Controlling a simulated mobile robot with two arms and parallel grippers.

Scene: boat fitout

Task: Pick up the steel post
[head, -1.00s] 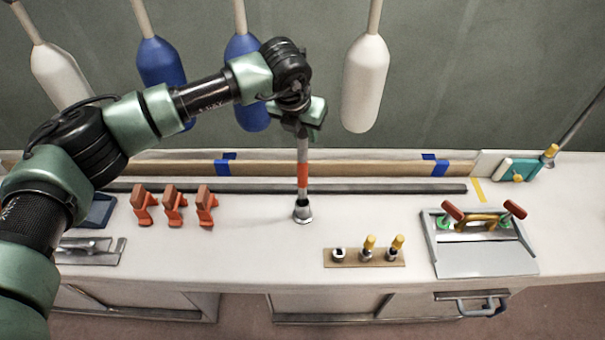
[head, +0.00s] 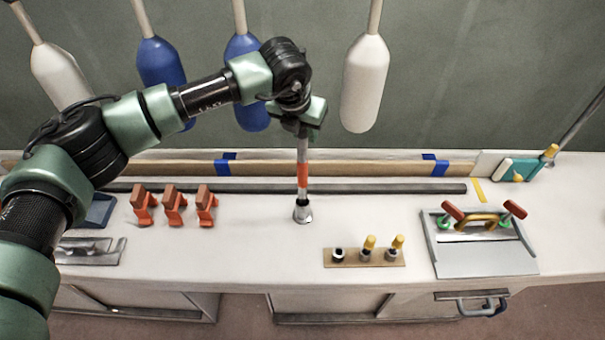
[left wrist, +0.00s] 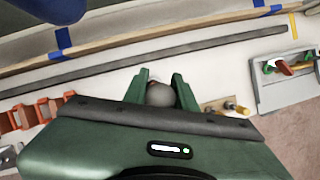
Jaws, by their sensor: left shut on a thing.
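The steel post (head: 302,150) stands upright on the white worktop, a slim silver rod with an orange-red band and a dark lower part in a small flared metal base (head: 302,212). My left gripper (head: 303,130) is above it, pointing down, shut on the post's upper end. In the left wrist view the post's rounded grey top (left wrist: 160,94) sits between the two green fingers (left wrist: 158,88). The post's lower end is still at the base. My right gripper is not in view.
Orange clamps (head: 173,208) stand left of the post. A cardboard strip (head: 350,262) with small yellow-topped fittings lies front right, and a grey tray (head: 485,262) farther right. A dark bar (head: 390,188) runs behind. White and blue fenders (head: 366,85) hang at the back.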

